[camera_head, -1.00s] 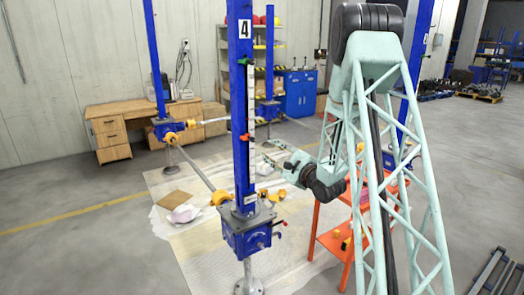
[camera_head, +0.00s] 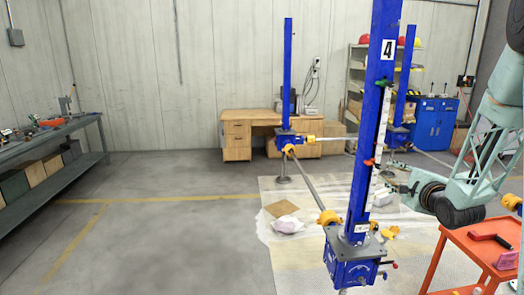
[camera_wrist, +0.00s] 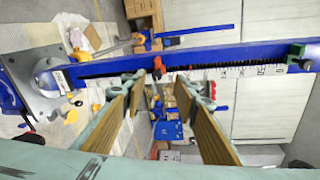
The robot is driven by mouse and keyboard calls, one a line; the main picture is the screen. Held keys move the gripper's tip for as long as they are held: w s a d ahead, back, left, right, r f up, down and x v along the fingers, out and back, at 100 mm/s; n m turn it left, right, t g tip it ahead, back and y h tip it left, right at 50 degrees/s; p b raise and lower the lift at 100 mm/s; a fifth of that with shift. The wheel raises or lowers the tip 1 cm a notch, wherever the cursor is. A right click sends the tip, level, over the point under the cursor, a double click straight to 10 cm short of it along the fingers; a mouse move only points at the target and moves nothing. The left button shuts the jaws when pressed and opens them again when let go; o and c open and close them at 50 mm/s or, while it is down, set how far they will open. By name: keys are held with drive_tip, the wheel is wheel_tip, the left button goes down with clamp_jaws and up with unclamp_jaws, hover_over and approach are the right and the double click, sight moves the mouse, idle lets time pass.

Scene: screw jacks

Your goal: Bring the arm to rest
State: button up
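My arm (camera_head: 482,170) reaches in from the right edge of the head view, much of it cut off. My gripper (camera_head: 390,178) is close to the right side of the tall blue post (camera_head: 372,130) numbered 4. In the wrist view, my gripper (camera_wrist: 155,90) has its two tan-padded fingers spread wide apart. Nothing is held between them. The blue post (camera_wrist: 225,52) with its scale lies across the picture beyond the fingertips. I cannot tell the exact gap to it.
The post stands on a blue screw jack (camera_head: 352,268). An orange table (camera_head: 480,245) with a red tool is below my arm. A wooden desk (camera_head: 237,140) and blue cabinet (camera_head: 435,120) stand behind. A workbench (camera_head: 60,130) is at left. The left floor is clear.

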drive_tip(key=s+a+r+n+g+h+b, duration=0.1)
drive_tip(key=s+a+r+n+g, duration=0.35)
drive_tip(key=s, duration=0.65)
drive_tip(key=s+a+r+n+g+h+b, duration=0.15)
drive_tip(key=s+a+r+n, duration=0.25)
drive_tip(key=s+a+n, duration=0.5)
drive_tip(key=s+a+f+n+g, duration=0.1)
drive_tip(key=s+a, duration=0.3)
drive_tip(key=s, duration=0.9)
drive_tip(key=s+a+f+n+g+y+b, duration=0.1)
drive_tip(key=s+a+n+g, duration=0.2)
drive_tip(key=s, duration=1.1)
drive_tip(key=s+a+f+n+g+y+b, duration=0.1)
drive_tip(key=s+a, duration=0.6)
drive_tip(key=s, duration=0.7)
drive_tip(key=shift+s+f+n+g, duration=0.25)
drive_tip(key=shift+n+g, duration=0.25)
drive_tip(key=shift+n, duration=0.65)
drive_tip(key=shift+w, duration=0.1)
